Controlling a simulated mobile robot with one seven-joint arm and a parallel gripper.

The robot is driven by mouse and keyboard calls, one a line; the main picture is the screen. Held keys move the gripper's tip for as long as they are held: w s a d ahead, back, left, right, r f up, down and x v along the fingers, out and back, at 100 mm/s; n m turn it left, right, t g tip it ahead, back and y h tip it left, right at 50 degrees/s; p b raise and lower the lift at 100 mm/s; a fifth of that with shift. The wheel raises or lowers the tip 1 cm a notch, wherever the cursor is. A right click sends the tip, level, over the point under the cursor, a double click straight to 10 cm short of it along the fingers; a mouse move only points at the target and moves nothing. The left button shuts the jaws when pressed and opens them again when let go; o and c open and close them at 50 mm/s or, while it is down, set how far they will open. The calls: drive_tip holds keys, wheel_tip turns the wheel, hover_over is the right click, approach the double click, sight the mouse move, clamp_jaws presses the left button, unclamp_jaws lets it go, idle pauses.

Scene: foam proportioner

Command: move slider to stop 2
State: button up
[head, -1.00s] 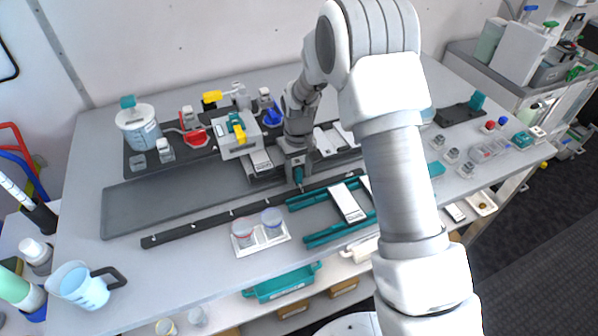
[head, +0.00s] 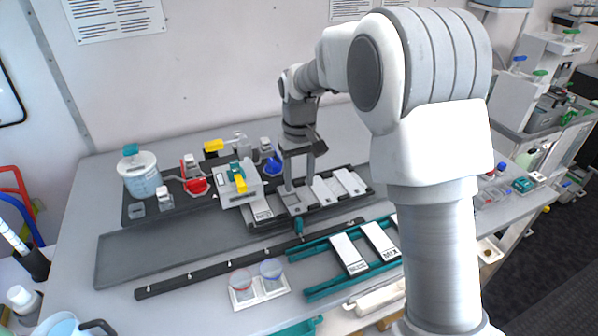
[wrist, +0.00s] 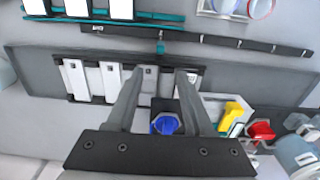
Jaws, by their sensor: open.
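The slider shows as a small teal knob (head: 299,226) on a long black rail (head: 190,279), right of the rail's middle. In the wrist view the knob (wrist: 160,47) lies just beyond my fingertips, roughly centred between them, on the rail (wrist: 215,40). My gripper (head: 299,182) is open and empty. It is over the card tray behind the rail, apart from the knob. In the wrist view the two fingers of my gripper (wrist: 161,71) are spread wide. Small marks show along the rail, but their labels are too small to read.
Behind the rail is a dark tray with white cards (head: 326,191). In front are a teal frame with white cards (head: 348,254) and two cups on a white holder (head: 259,289). A device with a yellow lever (head: 238,185) stands left of my gripper. The grey plate (head: 170,250) is bare.

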drive_tip(key=shift+r, duration=1.15)
drive_tip(key=s+d+r+m+t, duration=0.2)
drive_tip(key=s+d+r+t, duration=0.1)
drive_tip(key=s+d+r, duration=0.7)
drive_tip(key=s+d+m+t, duration=0.1)
drive_tip(key=s+d, duration=0.1)
drive_tip(key=s, duration=0.6)
drive_tip(key=s+d+m+t, duration=0.1)
drive_tip(key=s, duration=0.8)
drive_tip(key=shift+s+d+r+m+t, duration=0.3)
drive_tip(key=shift+d+r, duration=0.1)
drive_tip(key=shift+r, duration=0.05)
